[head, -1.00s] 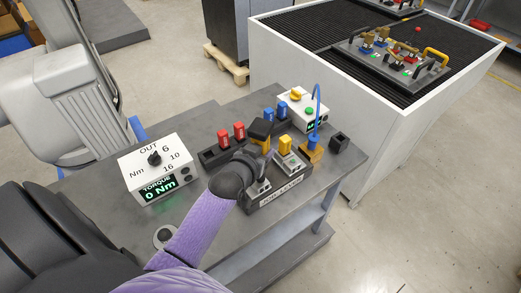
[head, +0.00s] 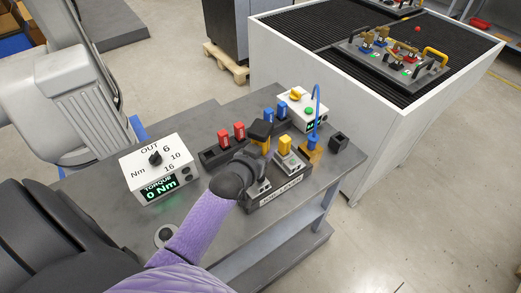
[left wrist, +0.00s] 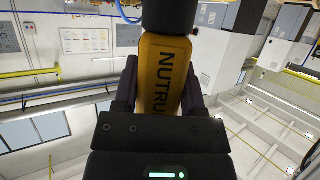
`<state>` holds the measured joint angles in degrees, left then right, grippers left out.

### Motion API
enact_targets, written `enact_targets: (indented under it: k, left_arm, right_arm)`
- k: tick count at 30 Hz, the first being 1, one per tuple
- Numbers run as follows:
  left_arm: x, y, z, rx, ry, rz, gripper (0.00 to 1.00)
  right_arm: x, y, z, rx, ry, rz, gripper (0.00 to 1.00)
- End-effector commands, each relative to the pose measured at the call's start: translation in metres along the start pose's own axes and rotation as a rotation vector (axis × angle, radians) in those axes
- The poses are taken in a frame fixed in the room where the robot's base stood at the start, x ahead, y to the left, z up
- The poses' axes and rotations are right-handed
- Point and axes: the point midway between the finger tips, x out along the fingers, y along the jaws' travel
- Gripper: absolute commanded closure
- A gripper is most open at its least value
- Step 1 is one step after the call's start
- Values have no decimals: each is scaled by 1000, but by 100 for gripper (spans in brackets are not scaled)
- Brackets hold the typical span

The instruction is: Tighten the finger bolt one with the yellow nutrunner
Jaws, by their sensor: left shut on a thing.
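The yellow nutrunner (head: 265,144) with a dark top stands roughly upright at the labelled rack on the grey bench. My left gripper (head: 261,164) is shut on it. In the left wrist view the nutrunner's yellow body (left wrist: 165,75) with black lettering sits between my left fingers (left wrist: 160,98). Its lower end is hidden by the gripper, so I cannot tell whether it is seated or lifted. The fixture tray (head: 378,66) with clamps and yellow and black handles lies on the white cabinet at the upper right. Finger bolt one is too small to pick out. My right gripper is not in view.
A torque box (head: 157,168) reading 0 Nm stands left on the bench (head: 215,235). Red pieces (head: 231,134), blue pieces (head: 275,112), a white button box (head: 302,112), another yellow-topped piece (head: 285,145) and a blue-corded tool (head: 314,140) crowd around the nutrunner.

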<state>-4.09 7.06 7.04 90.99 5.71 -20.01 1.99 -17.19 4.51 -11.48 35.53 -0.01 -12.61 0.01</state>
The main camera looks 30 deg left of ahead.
Motion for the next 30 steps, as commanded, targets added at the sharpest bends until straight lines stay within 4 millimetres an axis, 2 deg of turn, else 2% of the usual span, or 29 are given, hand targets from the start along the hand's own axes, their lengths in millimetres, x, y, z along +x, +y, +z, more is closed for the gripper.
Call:
enact_targets:
  k: [30]
  left_arm:
    - [3, 0, 6, 0, 2, 0, 100]
  right_arm:
    - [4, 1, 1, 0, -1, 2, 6]
